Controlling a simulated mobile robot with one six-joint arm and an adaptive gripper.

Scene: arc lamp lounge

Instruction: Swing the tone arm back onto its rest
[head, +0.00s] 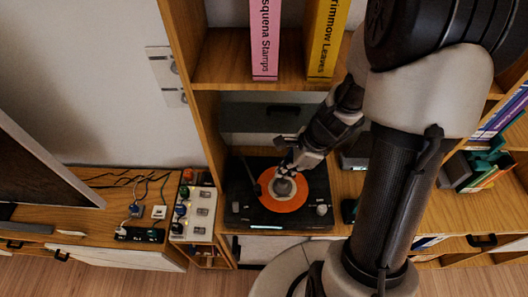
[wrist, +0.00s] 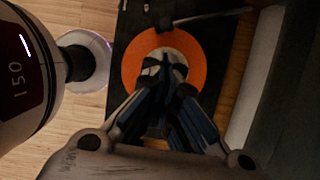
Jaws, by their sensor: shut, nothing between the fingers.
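The black turntable (head: 236,200) sits in a wooden shelf unit, with an orange record (head: 285,206) on it. The orange record and its pale centre also show in the wrist view (wrist: 133,68). The dark, thin tone arm (wrist: 212,15) runs across the top of the wrist view, its inner end over the record's edge. In the head view the tone arm (head: 250,176) lies at the record's left side. My gripper (head: 287,172) is shut and empty above the record's centre, apart from the tone arm; in the wrist view its fingertips (wrist: 165,70) hide part of the centre.
A panel with several knobs (head: 193,213) stands left of the turntable. A pink book (head: 264,40) and a yellow book (head: 327,40) stand on the shelf above. The shelf board overhead limits room above the turntable.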

